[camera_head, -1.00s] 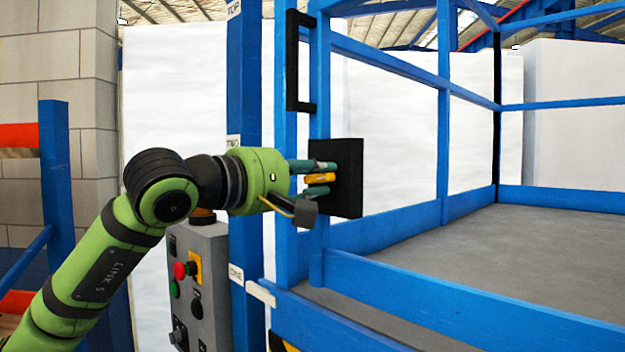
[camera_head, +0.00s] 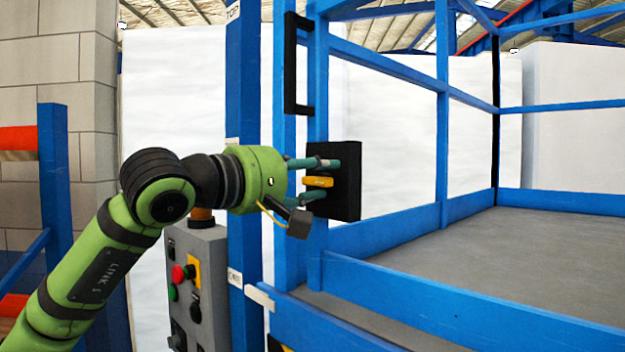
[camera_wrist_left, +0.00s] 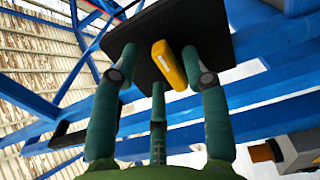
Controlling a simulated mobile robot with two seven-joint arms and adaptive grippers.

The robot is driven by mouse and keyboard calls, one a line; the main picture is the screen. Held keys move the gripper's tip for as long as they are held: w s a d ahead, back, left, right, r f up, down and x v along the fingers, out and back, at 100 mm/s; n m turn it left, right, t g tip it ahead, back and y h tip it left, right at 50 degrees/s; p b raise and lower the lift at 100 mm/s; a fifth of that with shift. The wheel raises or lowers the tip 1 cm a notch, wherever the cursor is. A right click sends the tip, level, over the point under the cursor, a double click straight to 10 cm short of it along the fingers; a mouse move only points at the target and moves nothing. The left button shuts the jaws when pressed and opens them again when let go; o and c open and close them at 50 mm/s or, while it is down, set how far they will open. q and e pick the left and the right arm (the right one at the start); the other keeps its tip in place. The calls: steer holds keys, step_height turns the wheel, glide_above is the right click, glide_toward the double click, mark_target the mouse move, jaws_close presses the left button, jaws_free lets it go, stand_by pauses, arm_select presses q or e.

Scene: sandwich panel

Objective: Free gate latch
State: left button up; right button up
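The gate latch is a yellow handle (camera_head: 319,182) on a black square plate (camera_head: 347,205) fixed to the blue gate. It lies about level in the head view. My left gripper (camera_head: 322,177) is at the plate, with its green fingers spread above and below the latch. In the left wrist view the yellow handle (camera_wrist_left: 169,65) stands between the open fingers (camera_wrist_left: 160,62), with gaps visible beside it. I cannot tell whether any fingertip touches the plate. My right gripper is not in view.
A black pull handle (camera_head: 291,62) is on the gate frame above the plate. A grey control box (camera_head: 200,280) with coloured buttons stands below my left forearm. Blue rails (camera_head: 400,285) surround a grey platform floor (camera_head: 500,250) at right. Blue posts stand close behind the wrist.

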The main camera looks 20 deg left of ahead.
arm_select(q)
steer(key=shift+f, duration=0.15)
steer(key=shift+s+a, duration=0.15)
steer(key=shift+s, duration=0.1)
steer(key=v, duration=1.1)
steer(key=shift+s, duration=0.2)
